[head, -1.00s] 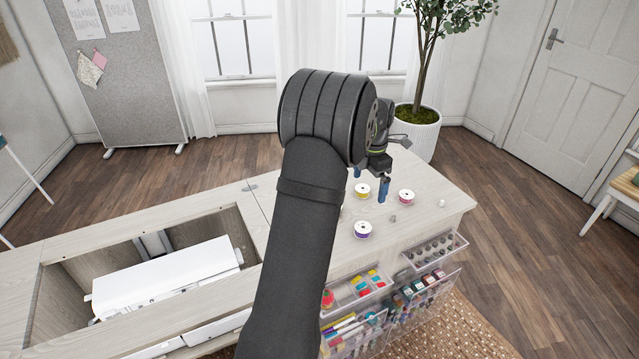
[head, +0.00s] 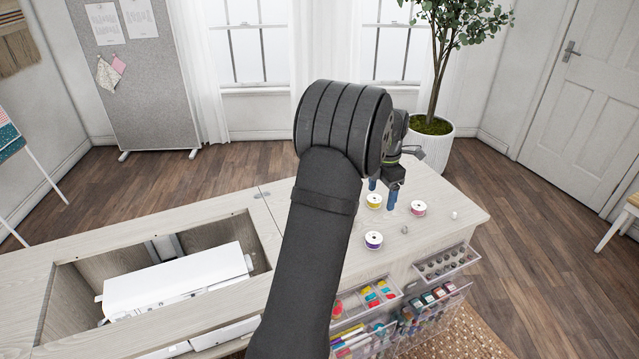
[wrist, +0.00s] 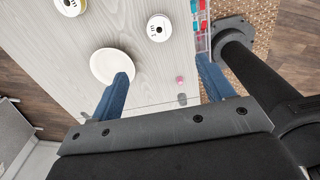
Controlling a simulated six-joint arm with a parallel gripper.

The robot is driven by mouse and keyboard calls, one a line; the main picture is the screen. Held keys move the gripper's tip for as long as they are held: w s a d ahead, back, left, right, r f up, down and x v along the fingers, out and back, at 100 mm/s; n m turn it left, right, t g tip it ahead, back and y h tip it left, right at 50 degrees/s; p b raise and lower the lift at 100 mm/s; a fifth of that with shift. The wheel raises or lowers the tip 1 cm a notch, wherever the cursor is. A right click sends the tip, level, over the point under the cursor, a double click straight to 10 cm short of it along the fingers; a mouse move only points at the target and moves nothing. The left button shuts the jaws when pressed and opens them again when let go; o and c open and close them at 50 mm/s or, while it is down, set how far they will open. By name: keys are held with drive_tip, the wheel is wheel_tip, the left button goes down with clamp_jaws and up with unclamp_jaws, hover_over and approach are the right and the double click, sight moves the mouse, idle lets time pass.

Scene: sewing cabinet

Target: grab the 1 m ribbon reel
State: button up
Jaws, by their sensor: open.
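My gripper (head: 382,197) is open and empty above the cabinet top; its two blue fingers also show in the wrist view (wrist: 163,67). In the wrist view, a white reel (wrist: 159,27) carries a label that seems to read 1 m. It lies flat beyond the fingertips, clear of them, and appears to match the purple-wound reel (head: 373,240) in the head view. A yellow reel (head: 374,201) lies close below the fingers in the head view. A pink-red reel (head: 418,208) lies right of them. A pale disc (wrist: 112,66), partly behind the left finger, shows no readable label.
A small grey piece (head: 405,229) and a white one (head: 455,215) lie on the cabinet top (head: 450,200). Clear drawers (head: 446,263) with sewing supplies stick out in front. A white machine (head: 180,283) sits in the well at left.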

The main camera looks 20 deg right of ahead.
drive_tip(key=a+f+n+h, duration=0.1)
drive_tip(key=a+f+h, duration=0.1)
drive_tip(key=a+h, duration=0.35)
hover_over(373, 236)
drive_tip(key=a, duration=0.3)
drive_tip(key=shift+y, duration=0.45)
wheel_tip(373, 236, down, 11)
drive_tip(key=shift+s+d+r, duration=0.1)
drive_tip(key=shift+s+d, duration=0.05)
drive_tip(key=x, duration=0.4)
drive_tip(key=shift+s, duration=0.35)
drive_tip(key=shift+w+d+f, duration=0.1)
drive_tip(key=shift+d+f, duration=0.2)
drive_tip(key=shift+f, duration=0.25)
drive_tip(key=c, duration=1)
